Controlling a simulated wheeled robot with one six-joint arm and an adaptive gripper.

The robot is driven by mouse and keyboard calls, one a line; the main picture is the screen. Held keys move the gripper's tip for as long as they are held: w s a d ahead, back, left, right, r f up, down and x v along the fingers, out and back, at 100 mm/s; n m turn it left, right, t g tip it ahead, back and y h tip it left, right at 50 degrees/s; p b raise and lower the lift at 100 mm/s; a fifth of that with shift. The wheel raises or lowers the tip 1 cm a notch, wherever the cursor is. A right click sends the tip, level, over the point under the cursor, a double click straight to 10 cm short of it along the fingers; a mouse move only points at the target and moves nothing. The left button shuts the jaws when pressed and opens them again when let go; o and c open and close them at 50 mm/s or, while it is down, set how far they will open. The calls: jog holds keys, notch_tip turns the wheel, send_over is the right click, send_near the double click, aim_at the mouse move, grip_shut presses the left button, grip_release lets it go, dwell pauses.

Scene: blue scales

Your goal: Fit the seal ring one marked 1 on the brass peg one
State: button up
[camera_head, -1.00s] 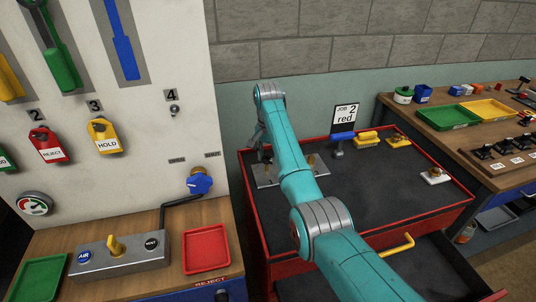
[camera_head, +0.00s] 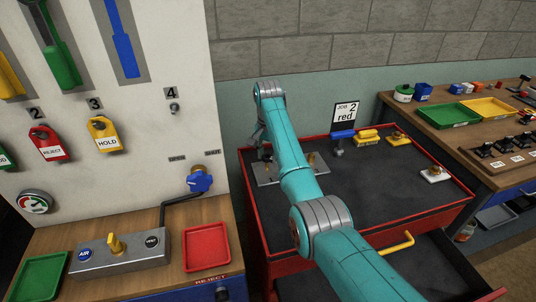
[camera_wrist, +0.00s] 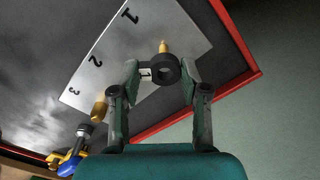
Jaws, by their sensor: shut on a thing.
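The black seal ring (camera_wrist: 165,70) is held between the fingertips of my gripper (camera_wrist: 161,80) in the wrist view. A small white tag marked 1 (camera_wrist: 146,73) shows at its left side. The brass peg one (camera_wrist: 165,47) shows just past the ring, on the metal plate (camera_wrist: 115,45) near the printed 1. The ring overlaps the peg's lower part in the picture; I cannot tell whether it is around the peg or apart. Another brass peg (camera_wrist: 99,110) stands near the printed 3.
The plate lies on the dark top of a red-edged cart (camera_head: 385,190). A blue-handled tool (camera_head: 343,135), yellow parts (camera_head: 367,136) and a white block (camera_head: 435,174) stand farther right on it. The cart's front middle is clear.

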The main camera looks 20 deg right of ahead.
jog(key=shift+f, duration=2.15)
dwell(0.9)
jog(key=o, duration=0.9)
jog(key=shift+c, duration=0.2)
